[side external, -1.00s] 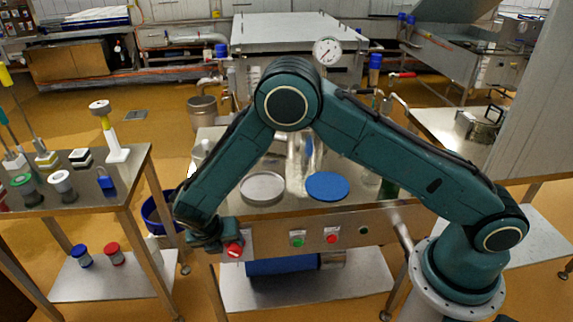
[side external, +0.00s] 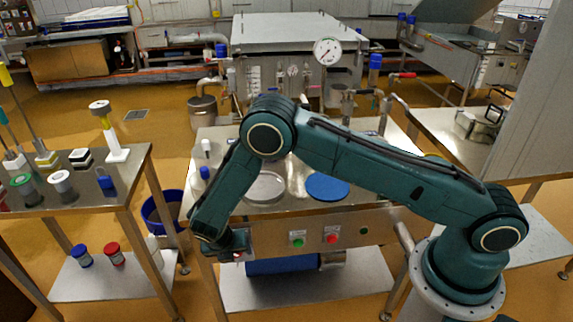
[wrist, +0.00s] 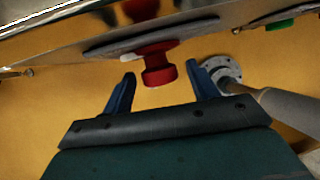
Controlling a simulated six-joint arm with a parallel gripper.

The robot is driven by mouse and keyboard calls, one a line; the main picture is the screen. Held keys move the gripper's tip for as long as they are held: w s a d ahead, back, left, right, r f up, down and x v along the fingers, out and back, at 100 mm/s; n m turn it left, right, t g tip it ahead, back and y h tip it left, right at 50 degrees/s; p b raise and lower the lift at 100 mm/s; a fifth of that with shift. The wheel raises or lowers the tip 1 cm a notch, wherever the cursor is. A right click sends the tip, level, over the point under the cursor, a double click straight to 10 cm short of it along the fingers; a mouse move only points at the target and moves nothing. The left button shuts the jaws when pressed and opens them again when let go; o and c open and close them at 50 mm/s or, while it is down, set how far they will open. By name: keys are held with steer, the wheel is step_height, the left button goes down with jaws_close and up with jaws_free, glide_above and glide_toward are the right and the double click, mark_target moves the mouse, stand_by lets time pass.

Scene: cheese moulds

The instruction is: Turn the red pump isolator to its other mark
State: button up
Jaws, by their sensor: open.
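The red pump isolator (wrist: 157,62) is a round red knob on a dark plate on the metal panel, at the top middle of the wrist view. A white mark or tip shows at its left side. My gripper (wrist: 161,73) is open, with one blue finger on each side of the knob and gaps visible between them and it. I cannot tell which mark the isolator points to. In the side view my gripper (side external: 237,246) is at the left end of the bench's front panel and hides nearly all of the isolator.
A green button (side external: 298,243) and a red button (side external: 332,238) sit on the same panel, right of my gripper. A white disc (side external: 265,188) and a blue disc (side external: 327,187) lie on the bench top. A side table (side external: 85,195) stands at the left.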

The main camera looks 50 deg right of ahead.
steer(key=c, duration=1)
steer(key=shift+s+t+y, duration=0.1)
steer(key=shift+t+y, duration=0.3)
steer(key=shift+s+d+m+t+y, duration=0.2)
steer(key=shift+m+t+y, duration=0.2)
steer(key=shift+t+y, duration=0.5)
steer(key=shift+d+m+t+y, duration=0.1)
steer(key=shift+m+t+y, duration=0.2)
steer(key=shift+t+y, duration=0.75)
steer(key=shift+t, duration=0.25)
steer(key=o, duration=1)
steer(key=shift+s, duration=0.1)
